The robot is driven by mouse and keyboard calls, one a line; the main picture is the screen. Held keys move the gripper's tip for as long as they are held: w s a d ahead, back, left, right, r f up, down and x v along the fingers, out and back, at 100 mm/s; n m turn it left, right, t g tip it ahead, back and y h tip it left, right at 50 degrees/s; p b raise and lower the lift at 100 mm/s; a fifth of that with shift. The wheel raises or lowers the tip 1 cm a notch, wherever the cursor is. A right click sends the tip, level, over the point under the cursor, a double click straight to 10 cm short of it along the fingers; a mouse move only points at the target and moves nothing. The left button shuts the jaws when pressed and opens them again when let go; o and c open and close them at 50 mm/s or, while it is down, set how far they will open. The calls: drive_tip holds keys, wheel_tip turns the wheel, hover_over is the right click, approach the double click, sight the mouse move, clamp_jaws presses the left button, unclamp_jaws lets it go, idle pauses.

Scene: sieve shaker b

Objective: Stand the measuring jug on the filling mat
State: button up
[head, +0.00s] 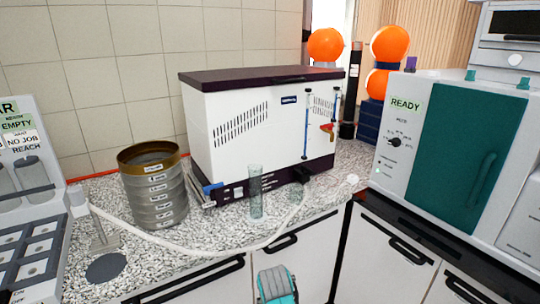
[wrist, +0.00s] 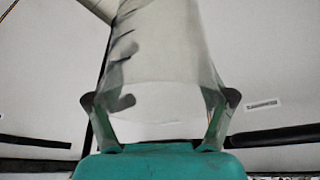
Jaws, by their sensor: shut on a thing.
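In the wrist view my gripper (wrist: 161,100) is shut on a clear, see-through vessel with dark marks on its left side, which I take as the measuring jug (wrist: 165,65). One finger lies on each side of it. In the head view a grey and teal end of my arm (head: 277,285) shows low in front of the cabinet doors; I cannot make out the held jug there. A dark grey round disc, apparently the filling mat (head: 106,267), lies bare on the counter at the front left, well left of my arm.
A clear glass cylinder (head: 255,192) stands near the counter's front edge. A pale hose (head: 215,250) runs along that edge from a small stand (head: 103,238). A sieve stack (head: 155,195) stands behind the mat. A white bath (head: 255,125) fills the middle.

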drive_tip(key=s+d+f, duration=1.3)
drive_tip(key=s+d, duration=0.1)
drive_tip(key=d, duration=0.2)
drive_tip(key=shift+s+d+n+y, duration=0.25)
drive_tip(key=shift+n+y, duration=0.05)
drive_tip(key=shift+f, duration=0.1)
